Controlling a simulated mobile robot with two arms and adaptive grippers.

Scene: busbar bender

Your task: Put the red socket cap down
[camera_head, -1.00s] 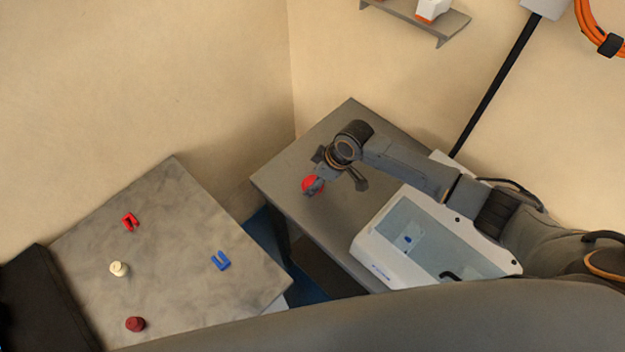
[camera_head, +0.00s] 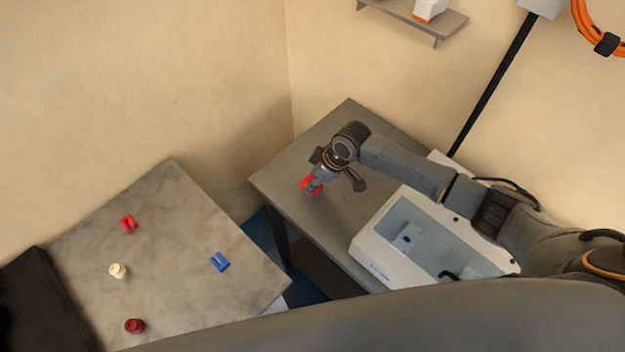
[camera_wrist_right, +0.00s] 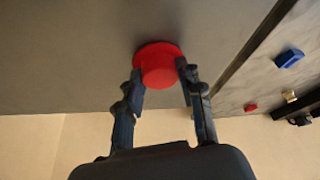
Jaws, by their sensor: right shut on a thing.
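The red socket cap (camera_head: 308,184) is at the far left part of the grey table that holds the white machine. It also shows in the right wrist view (camera_wrist_right: 158,66), a round red cap with a wider flange, between the two fingers. My right gripper (camera_head: 313,187) is around it; in the wrist view the right gripper (camera_wrist_right: 160,76) has one finger on each side of the cap. The flange looks close to the table top, but I cannot tell if it touches. My left gripper is not in view.
A white machine with a clear window (camera_head: 420,236) stands on the same table (camera_head: 285,170). A separate table (camera_head: 170,230) at left bears a red clip (camera_head: 128,224), a blue clip (camera_head: 219,262), a cream part (camera_head: 117,271) and a dark red part (camera_head: 134,326). A gap separates the tables.

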